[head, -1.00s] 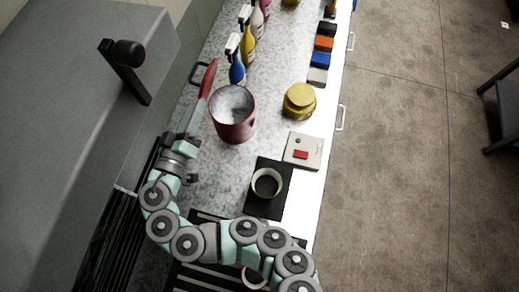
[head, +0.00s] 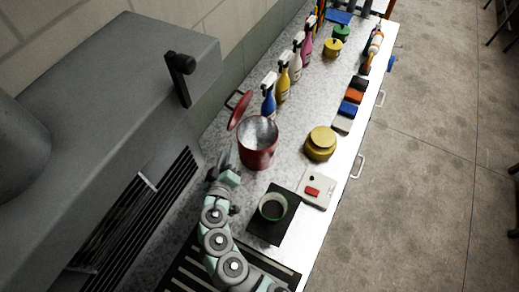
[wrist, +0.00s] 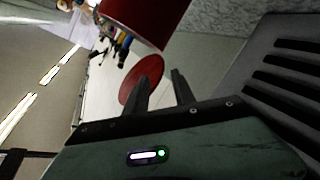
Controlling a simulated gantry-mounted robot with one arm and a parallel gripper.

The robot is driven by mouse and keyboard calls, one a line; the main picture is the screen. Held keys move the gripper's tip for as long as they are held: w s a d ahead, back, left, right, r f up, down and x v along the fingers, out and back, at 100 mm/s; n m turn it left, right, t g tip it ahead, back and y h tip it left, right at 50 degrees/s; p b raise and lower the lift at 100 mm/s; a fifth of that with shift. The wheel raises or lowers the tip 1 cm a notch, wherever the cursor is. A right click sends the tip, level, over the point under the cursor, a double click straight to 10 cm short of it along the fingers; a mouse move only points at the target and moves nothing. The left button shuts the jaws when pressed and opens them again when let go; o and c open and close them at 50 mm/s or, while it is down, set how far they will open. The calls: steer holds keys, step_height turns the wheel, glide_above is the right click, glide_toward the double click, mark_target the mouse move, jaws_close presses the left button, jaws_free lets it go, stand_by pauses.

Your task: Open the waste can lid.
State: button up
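The red waste can (head: 257,155) stands on the counter, and its pale inside shows from above. Its red lid (head: 240,110) is swung up and stands steeply tilted at the can's back left rim. My gripper (head: 228,158) is at the can's left side, apart from the lid in the head view. In the wrist view the can (wrist: 150,18) is at the top and the lid (wrist: 141,78) shows as a red disc beyond the fingers. My gripper (wrist: 160,80) has its two dark fingers apart, with nothing seen held between them.
Spray bottles (head: 283,85) line the back of the counter. A yellow pot (head: 320,145), a box with a red button (head: 318,190) and a cup on a black mat (head: 273,207) are to the right. A grey machine (head: 110,100) stands at the left.

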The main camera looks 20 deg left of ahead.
steer(key=s+d+r+t+y+p, duration=0.1)
steer(key=s+r+y+p, duration=0.15)
steer(key=r+y, duration=0.35)
steer(key=s+d+r+t+y+p, duration=0.15)
steer(key=r+y+p, duration=0.25)
steer(key=r, duration=0.4)
steer(key=s+d+r+m+t+p, duration=0.1)
steer(key=s+d+r+t, duration=0.2)
steer(key=d+r, duration=0.2)
steer(key=s+d+r+m+t+p, duration=0.1)
steer(key=s+d+r+m+t, duration=0.1)
steer(key=d+r, duration=0.4)
steer(key=shift+s+d+r+t+h, duration=0.25)
steer(key=shift+s+t, duration=0.5)
steer(key=shift+t, duration=0.5)
steer(key=shift+a, duration=0.1)
